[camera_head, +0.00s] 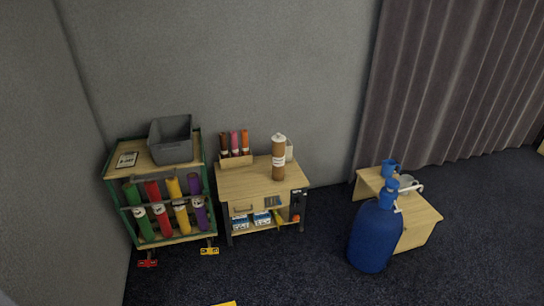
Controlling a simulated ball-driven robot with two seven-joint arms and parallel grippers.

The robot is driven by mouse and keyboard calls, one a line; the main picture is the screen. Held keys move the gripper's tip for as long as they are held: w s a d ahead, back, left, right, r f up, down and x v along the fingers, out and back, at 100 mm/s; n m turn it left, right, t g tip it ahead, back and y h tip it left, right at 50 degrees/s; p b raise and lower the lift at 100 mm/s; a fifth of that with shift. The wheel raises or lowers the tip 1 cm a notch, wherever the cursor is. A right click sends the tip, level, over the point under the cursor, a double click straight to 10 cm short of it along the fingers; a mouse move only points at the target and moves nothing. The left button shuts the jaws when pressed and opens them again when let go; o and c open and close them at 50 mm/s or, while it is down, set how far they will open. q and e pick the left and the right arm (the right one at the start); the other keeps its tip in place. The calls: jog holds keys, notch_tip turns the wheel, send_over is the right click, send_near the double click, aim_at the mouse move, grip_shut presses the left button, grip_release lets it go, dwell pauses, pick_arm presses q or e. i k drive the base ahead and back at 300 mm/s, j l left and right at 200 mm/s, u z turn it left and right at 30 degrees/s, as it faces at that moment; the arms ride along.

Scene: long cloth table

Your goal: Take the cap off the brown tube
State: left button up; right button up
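The brown tube (278,160) stands upright on top of the small wooden cabinet (253,187). It has a pale cap (279,138) on its upper end and a white label around its middle. Neither of my grippers shows in the head view, and nothing touches the tube.
A green-framed cart (158,238) with several coloured tubes and a grey bin (171,139) stands left of the cabinet. A blue bottle (372,240) stands by a low wooden stand (418,226) at right. Dark carpet lies open in front.

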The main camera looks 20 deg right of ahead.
aim_at(278, 148)
jog(key=i+l, duration=0.85)
jog(key=l, duration=0.2)
